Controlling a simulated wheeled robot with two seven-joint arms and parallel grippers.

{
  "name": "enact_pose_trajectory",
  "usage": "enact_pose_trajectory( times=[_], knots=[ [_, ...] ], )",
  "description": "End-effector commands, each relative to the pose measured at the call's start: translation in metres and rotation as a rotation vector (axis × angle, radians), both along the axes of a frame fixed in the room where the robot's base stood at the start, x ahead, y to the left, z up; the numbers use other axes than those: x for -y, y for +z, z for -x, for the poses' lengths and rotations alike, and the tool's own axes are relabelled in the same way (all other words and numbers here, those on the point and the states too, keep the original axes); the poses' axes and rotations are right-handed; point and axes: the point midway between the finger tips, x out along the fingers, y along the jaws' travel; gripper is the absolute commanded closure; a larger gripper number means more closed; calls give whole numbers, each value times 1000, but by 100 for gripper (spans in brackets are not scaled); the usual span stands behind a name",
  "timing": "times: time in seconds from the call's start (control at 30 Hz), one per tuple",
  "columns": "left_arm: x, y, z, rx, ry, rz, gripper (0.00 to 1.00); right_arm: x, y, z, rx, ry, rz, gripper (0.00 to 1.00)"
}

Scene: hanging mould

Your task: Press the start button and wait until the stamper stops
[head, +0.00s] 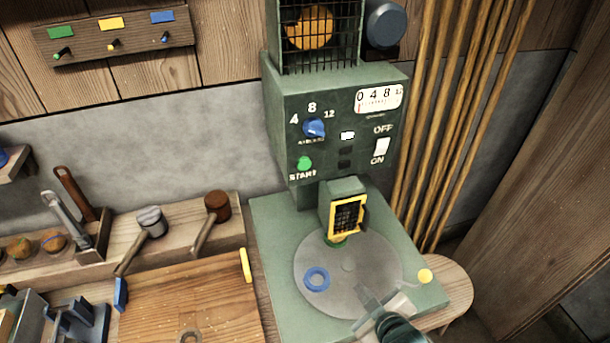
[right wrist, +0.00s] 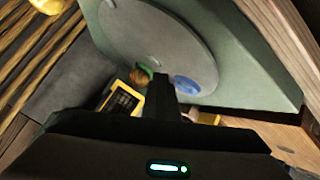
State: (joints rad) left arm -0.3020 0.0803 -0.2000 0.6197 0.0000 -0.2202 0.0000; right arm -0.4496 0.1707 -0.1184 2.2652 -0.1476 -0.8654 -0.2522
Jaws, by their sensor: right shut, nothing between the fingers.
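The green start button (head: 304,163) is on the front panel of the green stamping machine (head: 285,100). The stamper head (head: 347,216), with a yellow-framed grille, stands over the back edge of the round grey plate (head: 348,268). A green ring (head: 335,241) shows partly below the head. A blue ring (head: 317,279) lies on the plate's left side; it also shows in the right wrist view (right wrist: 187,85). My right gripper (head: 366,298) is shut and empty over the plate's front edge, well below the button. My left gripper is not in view.
The panel has a blue knob (head: 314,128), a white OFF/ON switch (head: 381,147), a pale indicator (head: 347,135) and a gauge (head: 378,99) with its red mark near 0. A yellow round knob (head: 425,276) is at the base's right. Mallets (head: 150,220) and a wooden board (head: 190,300) are left.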

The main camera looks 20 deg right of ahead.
Motion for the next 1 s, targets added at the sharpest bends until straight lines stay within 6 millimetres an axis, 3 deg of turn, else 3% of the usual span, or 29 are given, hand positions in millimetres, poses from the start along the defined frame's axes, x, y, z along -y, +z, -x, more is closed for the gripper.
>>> enact_pose_trajectory(
  times=[0.2, 0.5, 0.8, 1.0],
  knots=[
    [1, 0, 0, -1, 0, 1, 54, 0, 52, -53, 283, 120, 158, 100],
    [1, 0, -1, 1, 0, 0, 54, -15, 128, -93, 667, 279, 397, 100],
    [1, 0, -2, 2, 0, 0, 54, -44, 196, -97, 1047, 426, 647, 100],
    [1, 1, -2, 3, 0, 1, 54, -62, 224, -86, 1252, 500, 777, 100]
  ],
)
